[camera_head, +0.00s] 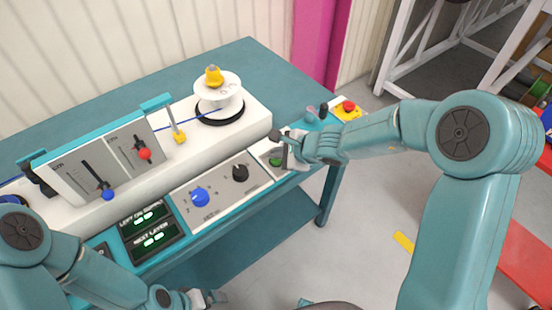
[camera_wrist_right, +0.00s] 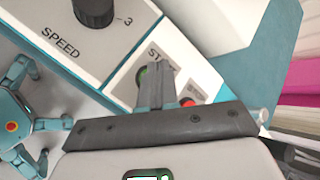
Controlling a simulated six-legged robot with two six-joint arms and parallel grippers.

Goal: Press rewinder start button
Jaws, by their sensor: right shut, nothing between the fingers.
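The green start button (camera_head: 275,162) sits on a pale panel at the right end of the rewinder's front. In the right wrist view the green button (camera_wrist_right: 142,75) is partly hidden behind my fingers, beside a "START" label. My right gripper (camera_head: 284,150) is shut and empty, its fingertips over this panel. In the right wrist view the closed fingers (camera_wrist_right: 161,72) overlap the button's edge; I cannot tell whether they touch it. My left gripper (camera_head: 212,297) is low at the bottom edge, and its jaws are unclear.
A red button (camera_wrist_right: 187,101) lies beside the start button. A black speed knob (camera_head: 240,173) and a blue knob (camera_head: 200,197) are to the left. A red stop button on a yellow box (camera_head: 348,107) is behind. A white reel (camera_head: 218,88) stands on the machine.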

